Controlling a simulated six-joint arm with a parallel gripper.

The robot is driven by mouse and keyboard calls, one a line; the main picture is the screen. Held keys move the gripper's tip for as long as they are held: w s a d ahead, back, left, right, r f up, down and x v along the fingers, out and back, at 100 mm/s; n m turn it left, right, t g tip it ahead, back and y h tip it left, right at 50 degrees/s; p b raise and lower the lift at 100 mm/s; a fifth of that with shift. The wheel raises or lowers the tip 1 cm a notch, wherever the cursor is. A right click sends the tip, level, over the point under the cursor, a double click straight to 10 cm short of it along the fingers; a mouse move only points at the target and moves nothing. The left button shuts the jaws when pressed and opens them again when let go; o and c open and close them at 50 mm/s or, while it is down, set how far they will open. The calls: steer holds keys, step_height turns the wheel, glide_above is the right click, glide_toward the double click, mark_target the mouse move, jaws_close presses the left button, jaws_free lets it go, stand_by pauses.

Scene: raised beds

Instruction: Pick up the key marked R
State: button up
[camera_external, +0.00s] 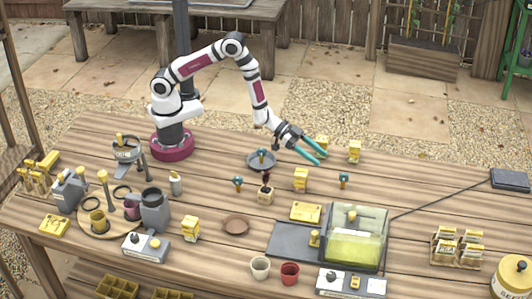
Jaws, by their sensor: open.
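My gripper (322,158) has two teal fingers. It is open and empty, reaching down to the right over the back middle of the table. Three small blue-and-yellow items that look like keys stand on the table: one on a dark round dish (262,163) left of my gripper, one further left and nearer the front (238,184), and one to the right and front of my gripper (344,180). They are too small for me to read any letter, so I cannot tell which is marked R.
Yellow boxes (354,151) stand close to my gripper, with another in front (300,179). A clear-lidded case (357,236) stands at front right. A small pot with a dark plant (265,193) is at the middle. Several containers crowd the left. The back right tabletop is mostly clear.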

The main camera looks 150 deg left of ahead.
mark_target(344, 174)
steer(key=x, duration=1.1)
steer(key=shift+w+a+r, duration=0.1)
steer(key=shift+w, duration=0.35)
jaws_close()
